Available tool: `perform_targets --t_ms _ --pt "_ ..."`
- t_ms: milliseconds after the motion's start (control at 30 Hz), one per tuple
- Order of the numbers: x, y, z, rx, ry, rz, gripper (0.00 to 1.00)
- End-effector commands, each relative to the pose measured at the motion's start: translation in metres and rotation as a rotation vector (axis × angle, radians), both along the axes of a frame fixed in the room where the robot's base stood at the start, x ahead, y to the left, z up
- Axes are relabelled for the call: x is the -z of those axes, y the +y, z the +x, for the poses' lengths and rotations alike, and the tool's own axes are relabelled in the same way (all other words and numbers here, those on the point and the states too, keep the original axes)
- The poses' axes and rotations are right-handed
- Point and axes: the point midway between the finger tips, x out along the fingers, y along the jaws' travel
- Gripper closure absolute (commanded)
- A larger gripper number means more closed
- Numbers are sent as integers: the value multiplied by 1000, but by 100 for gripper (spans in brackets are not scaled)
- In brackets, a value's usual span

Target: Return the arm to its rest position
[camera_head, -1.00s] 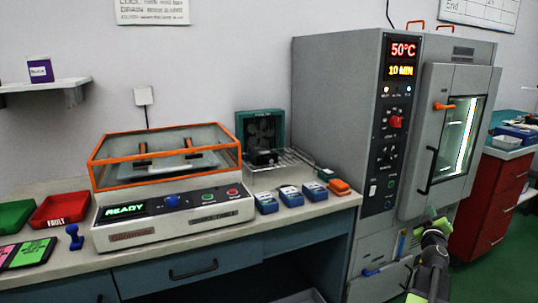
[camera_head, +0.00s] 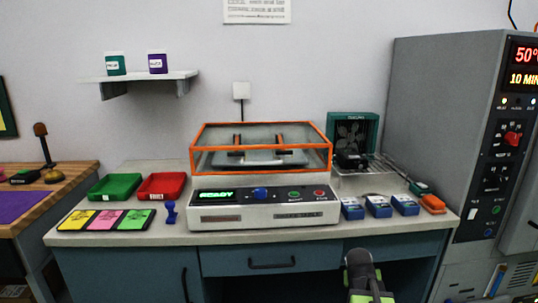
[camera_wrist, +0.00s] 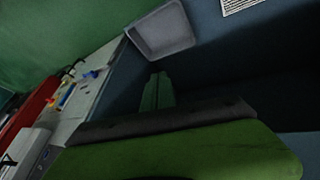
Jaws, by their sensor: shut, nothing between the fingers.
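My arm (camera_head: 364,272) shows at the bottom of the head view, right of centre, in dark grey and green. It is in front of the blue-grey bench drawers and below the bench top. My gripper (camera_wrist: 158,92) shows in the wrist view as two narrow green fingers close together. It is shut and empty. A large green part of my own arm fills the lower part of that view.
The bench (camera_head: 120,232) carries an orange-framed machine (camera_head: 262,150) reading READY, green (camera_head: 115,187) and red (camera_head: 162,186) trays, coloured cards and several blue blocks. A grey oven (camera_head: 435,120) stands at right. A grey bin (camera_wrist: 163,32) shows in the tilted wrist view.

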Motion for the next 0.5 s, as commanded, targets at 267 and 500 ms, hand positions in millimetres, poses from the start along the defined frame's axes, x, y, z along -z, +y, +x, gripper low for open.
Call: perform_targets --t_ms 267,500 --pt "27 157 -49 -193 269 229 100" --pt "-7 214 -81 -287 397 319 100"
